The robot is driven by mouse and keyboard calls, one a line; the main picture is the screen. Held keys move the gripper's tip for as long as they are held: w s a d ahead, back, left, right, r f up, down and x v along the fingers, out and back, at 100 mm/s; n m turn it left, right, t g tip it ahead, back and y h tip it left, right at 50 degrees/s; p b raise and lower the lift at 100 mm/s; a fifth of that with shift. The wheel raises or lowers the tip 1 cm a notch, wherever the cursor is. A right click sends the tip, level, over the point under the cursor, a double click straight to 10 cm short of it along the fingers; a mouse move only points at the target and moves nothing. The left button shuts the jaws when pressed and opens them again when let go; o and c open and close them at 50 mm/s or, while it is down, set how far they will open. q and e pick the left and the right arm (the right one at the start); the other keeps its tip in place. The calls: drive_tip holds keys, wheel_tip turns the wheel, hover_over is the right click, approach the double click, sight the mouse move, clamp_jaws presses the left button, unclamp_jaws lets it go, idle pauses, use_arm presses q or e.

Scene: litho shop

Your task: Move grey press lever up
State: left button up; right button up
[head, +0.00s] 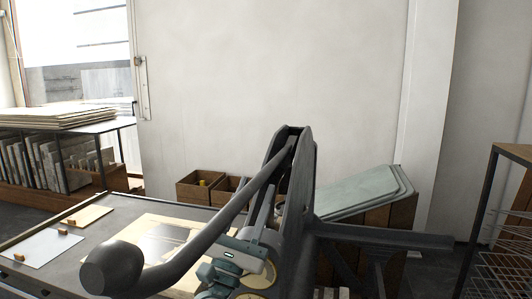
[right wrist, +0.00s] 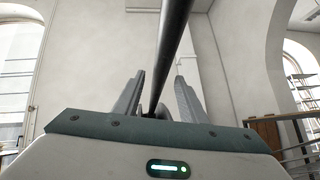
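The grey press lever (head: 225,215) is a thick dark bar ending in a large round knob (head: 112,268) at the lower left of the head view. It slopes up to the right to the top of the dark press upright (head: 301,190). My right gripper (head: 271,195) is beneath the upper part of the lever, its fingers pointing up along the upright. In the right wrist view, the fingers (right wrist: 160,76) are apart, and the dark lever bar (right wrist: 174,45) runs up the picture between and beyond them. Whether they touch it cannot be told. My left gripper is out of view.
The press bed (head: 60,222) carries a pale sheet and boards with small wooden blocks. Wooden boxes (head: 200,187) stand behind it. A dark arm of the press (head: 385,237) juts right, near greenish plates (head: 360,193). A wire rack (head: 500,240) stands at far right.

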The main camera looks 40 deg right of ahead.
sight(262, 172)
drive_tip(key=p+x, duration=0.3)
drive_tip(key=x, duration=0.4)
drive_tip(key=shift+a, duration=0.1)
drive_tip(key=shift+w+d+r+p, duration=0.15)
drive_tip(key=shift+d+r+p, duration=0.15)
drive_tip(key=shift+d+r, duration=0.1)
clamp_jaws()
